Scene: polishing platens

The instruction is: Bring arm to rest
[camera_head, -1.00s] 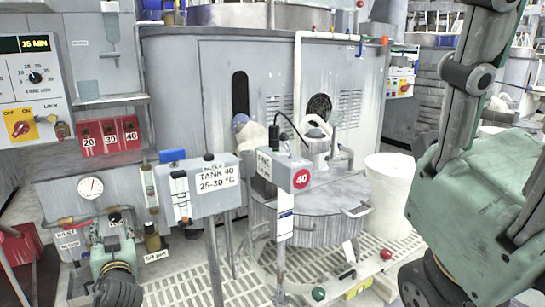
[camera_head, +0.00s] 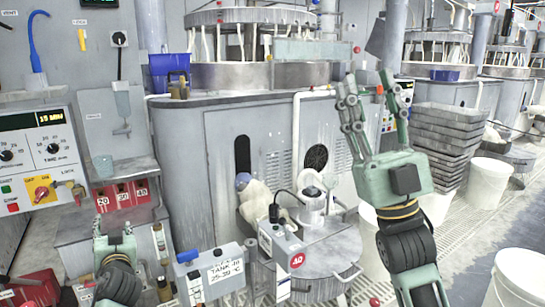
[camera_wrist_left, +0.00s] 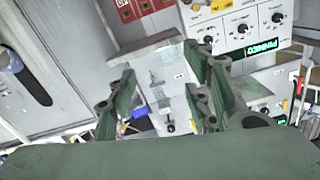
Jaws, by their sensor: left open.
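My right gripper (camera_head: 370,95) stands upright in the right half of the head view, above its green palm and black wrist. Its two grey-green fingers are spread apart with nothing between them. My left gripper (camera_head: 114,230) is low at the left of the head view, in front of the grey cabinet. In the left wrist view my left gripper (camera_wrist_left: 160,95) shows two fingers wide apart, with no object held; a control panel (camera_wrist_left: 240,25) shows beyond them.
A tank box labelled TANK 40 (camera_head: 212,272) and a round lidded tank (camera_head: 330,252) stand between my grippers. A control panel (camera_head: 38,160) is at the left. White buckets (camera_head: 487,185) and stacked grey trays (camera_head: 445,140) are at the right. Patterned floor shows at the lower right.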

